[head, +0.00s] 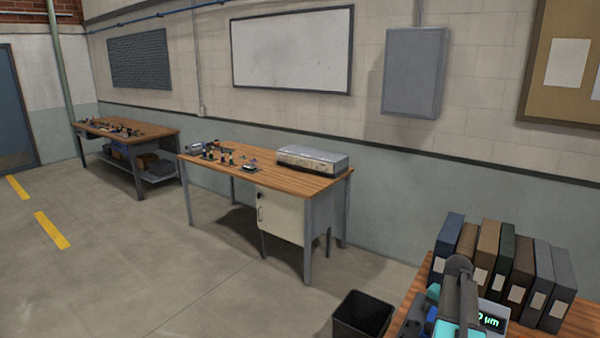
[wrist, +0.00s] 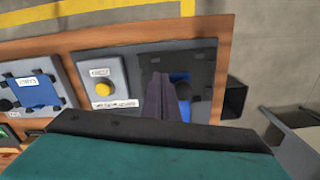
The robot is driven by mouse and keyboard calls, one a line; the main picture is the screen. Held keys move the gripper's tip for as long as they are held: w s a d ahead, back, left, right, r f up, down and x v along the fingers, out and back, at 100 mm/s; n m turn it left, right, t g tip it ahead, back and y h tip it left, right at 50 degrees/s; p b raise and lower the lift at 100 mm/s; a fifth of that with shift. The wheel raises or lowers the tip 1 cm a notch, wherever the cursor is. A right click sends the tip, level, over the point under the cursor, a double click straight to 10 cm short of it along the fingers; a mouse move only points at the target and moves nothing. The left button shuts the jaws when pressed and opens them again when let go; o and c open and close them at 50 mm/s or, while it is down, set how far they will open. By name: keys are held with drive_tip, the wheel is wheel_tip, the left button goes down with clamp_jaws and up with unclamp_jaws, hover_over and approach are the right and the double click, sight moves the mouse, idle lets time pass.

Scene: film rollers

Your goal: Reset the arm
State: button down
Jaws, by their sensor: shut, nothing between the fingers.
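My gripper (wrist: 160,80) shows in the wrist view with its grey fingers together and nothing held. It is above a dark plate (wrist: 200,65) on a wooden bench (wrist: 160,32). A blue part (wrist: 182,80) shows just right of the fingers, partly hidden by them. I cannot tell whether the fingers touch anything. In the head view, dark and teal parts of my arm show at the lower right, in front of the bench there; the fingertips cannot be made out.
A yellow button (wrist: 103,89) on a grey box and a blue piece (wrist: 38,92) on a fixture lie left of the gripper. Binders (head: 490,260) and a lit display (head: 490,320) stand on the near bench. A black bin (head: 362,316) is beside it. Open floor lies left.

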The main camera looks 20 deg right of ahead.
drive_tip(key=w+a+f+n, duration=0.2)
drive_tip(key=w+a+f, duration=0.1)
drive_tip(key=a, duration=0.5)
drive_tip(key=w+a+f+n, duration=0.2)
drive_tip(key=w+a+n, duration=0.1)
drive_tip(key=a, duration=0.6)
drive_tip(key=w+a+f+n, duration=0.2)
drive_tip(key=a+f, duration=0.1)
drive_tip(key=a, duration=0.5)
drive_tip(key=s+a+f+n, duration=0.1)
drive_tip(key=a+f+n, duration=0.2)
drive_tip(key=a, duration=0.8)
drive_tip(key=s+a+f+n, duration=0.2)
drive_tip(key=a+n, duration=0.1)
drive_tip(key=a, duration=0.9)
drive_tip(key=s+f+g+b, duration=0.5)
drive_tip(key=s+f+b, duration=0.3)
drive_tip(key=s+f, duration=1.7)
drive_tip(key=shift+s+f+n+g, duration=0.3)
drive_tip(key=shift+s+f+g, duration=0.1)
drive_tip(key=shift+f, duration=0.2)
